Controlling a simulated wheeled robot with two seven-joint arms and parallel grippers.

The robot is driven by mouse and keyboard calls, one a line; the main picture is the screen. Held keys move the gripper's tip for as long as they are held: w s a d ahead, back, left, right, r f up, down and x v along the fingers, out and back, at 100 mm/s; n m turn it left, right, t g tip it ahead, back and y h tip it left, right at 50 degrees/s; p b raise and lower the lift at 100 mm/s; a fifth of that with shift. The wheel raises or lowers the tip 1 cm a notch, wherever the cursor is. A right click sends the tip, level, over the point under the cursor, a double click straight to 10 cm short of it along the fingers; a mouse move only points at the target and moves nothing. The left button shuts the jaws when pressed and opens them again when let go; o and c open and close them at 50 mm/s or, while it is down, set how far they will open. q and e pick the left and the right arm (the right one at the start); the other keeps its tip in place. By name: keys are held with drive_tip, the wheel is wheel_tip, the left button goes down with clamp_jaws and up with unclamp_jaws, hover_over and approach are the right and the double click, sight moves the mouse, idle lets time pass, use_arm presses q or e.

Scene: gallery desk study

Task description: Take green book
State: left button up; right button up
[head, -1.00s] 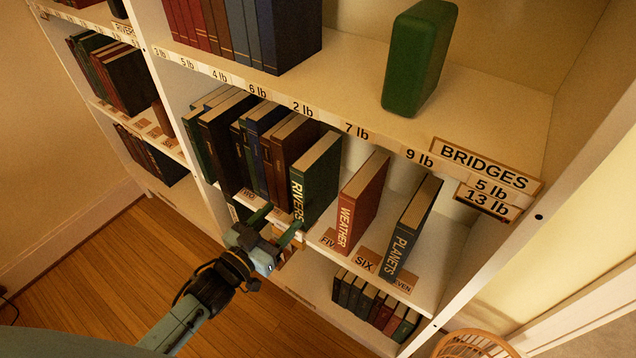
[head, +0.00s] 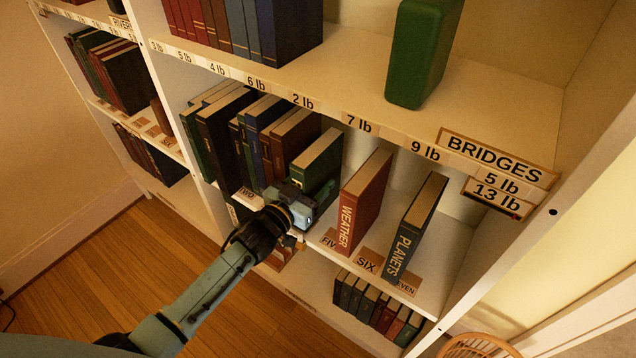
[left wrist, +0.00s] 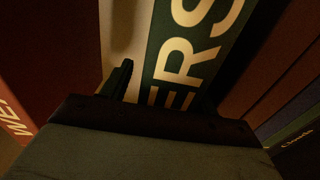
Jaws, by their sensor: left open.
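The green book (head: 318,160), lettered RIVERS, stands upright on the middle shelf at the right end of a row. My left gripper (head: 303,193) is open right at its spine and hides most of the lettering in the head view. In the left wrist view the green spine (left wrist: 190,50) with the letters ERS fills the middle, close ahead. One dark finger (left wrist: 122,80) shows beside the spine, in the gap toward the red book. The other finger is hard to make out in the dark. Whether a finger touches the book I cannot tell. My right gripper is not in view.
The red WEATHER book (head: 364,203) and dark PLANETS book (head: 413,228) stand apart to the right. Dark and brown books (head: 265,140) stand close on the left. The upper shelf, bearing a green rounded block (head: 424,52), overhangs.

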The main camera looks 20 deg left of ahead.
use_arm(q)
clamp_jaws()
drive_tip(key=shift+r, duration=0.2)
idle(0.4)
